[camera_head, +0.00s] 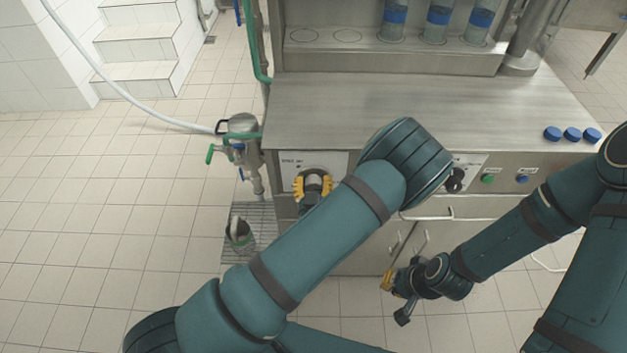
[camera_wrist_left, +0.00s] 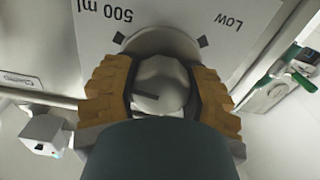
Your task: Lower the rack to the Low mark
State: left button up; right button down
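A round silver knob (camera_wrist_left: 160,85) sits on a panel (camera_wrist_left: 105,25) printed "500 ml" at upper left and "Low" at upper right. A short dark mark shows on the knob's face, just left of its middle. My left gripper (camera_wrist_left: 162,90) has its yellow-brown fingers on both sides of the knob, closed in against it. In the head view the left gripper (camera_head: 313,184) is at the machine's front left panel. My right gripper (camera_head: 387,282) hangs low, away from the machine's front; its finger gap is unclear. A steel shelf (camera_head: 385,48), possibly the rack, carries several blue-banded bottles (camera_head: 437,20).
The steel counter (camera_head: 400,110) is bare except for blue caps (camera_head: 572,134) at right. A dark knob (camera_head: 455,180) and green and blue buttons are on the front right. A valve with a hose (camera_head: 242,130) stands left. Tiled floor is free at left.

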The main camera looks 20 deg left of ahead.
pick_arm(q)
jog(key=shift+w+r+n, duration=0.2)
jog(key=shift+n, duration=0.1)
